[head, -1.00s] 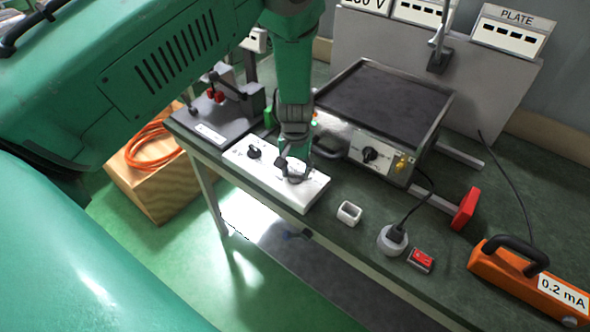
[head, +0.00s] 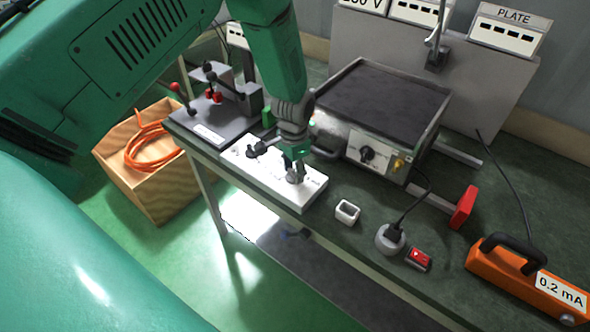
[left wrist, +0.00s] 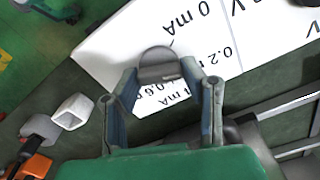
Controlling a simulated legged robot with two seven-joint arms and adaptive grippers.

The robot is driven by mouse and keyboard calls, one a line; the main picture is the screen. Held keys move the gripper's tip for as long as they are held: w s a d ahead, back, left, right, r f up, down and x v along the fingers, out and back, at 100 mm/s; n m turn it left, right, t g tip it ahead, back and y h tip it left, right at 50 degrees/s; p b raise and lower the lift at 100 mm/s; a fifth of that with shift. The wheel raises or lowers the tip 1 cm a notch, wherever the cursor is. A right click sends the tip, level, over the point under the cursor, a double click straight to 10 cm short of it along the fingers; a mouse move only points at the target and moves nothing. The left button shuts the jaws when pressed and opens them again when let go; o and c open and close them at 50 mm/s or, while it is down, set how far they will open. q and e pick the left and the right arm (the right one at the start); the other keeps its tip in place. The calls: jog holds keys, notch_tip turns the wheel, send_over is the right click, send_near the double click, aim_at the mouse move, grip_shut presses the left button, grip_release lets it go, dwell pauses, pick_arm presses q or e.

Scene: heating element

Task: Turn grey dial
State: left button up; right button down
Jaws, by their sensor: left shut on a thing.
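A white panel box (head: 255,178) with printed current labels lies along the bench's front edge. The grey dial (left wrist: 160,65) stands on it, with the "0.2 mA" marking beside it in the left wrist view. My left gripper (head: 295,175) reaches down onto the right part of the panel box. In the left wrist view my left gripper (left wrist: 165,72) has its two fingers on either side of the grey dial, shut on it. In the head view the fingers mostly hide the dial. My right gripper is in neither view.
A hot plate (head: 385,100) with a black knob stands behind the panel box. A small white square holder (head: 347,211), a round grey plug base (head: 390,240) and a red switch (head: 419,259) are to its right. An orange meter (head: 525,280) is at far right.

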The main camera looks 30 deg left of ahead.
aim_at(293, 171)
pick_arm(q)
jog(key=shift+m, duration=0.8)
jog(key=shift+a, duration=0.1)
jog(key=o, duration=1.1)
jog(key=shift+s, duration=0.1)
jog(key=shift+o, duration=0.2)
jog(key=shift+r, duration=0.5)
notch_tip(293, 171, up, 11)
jog(key=shift+f, duration=0.1)
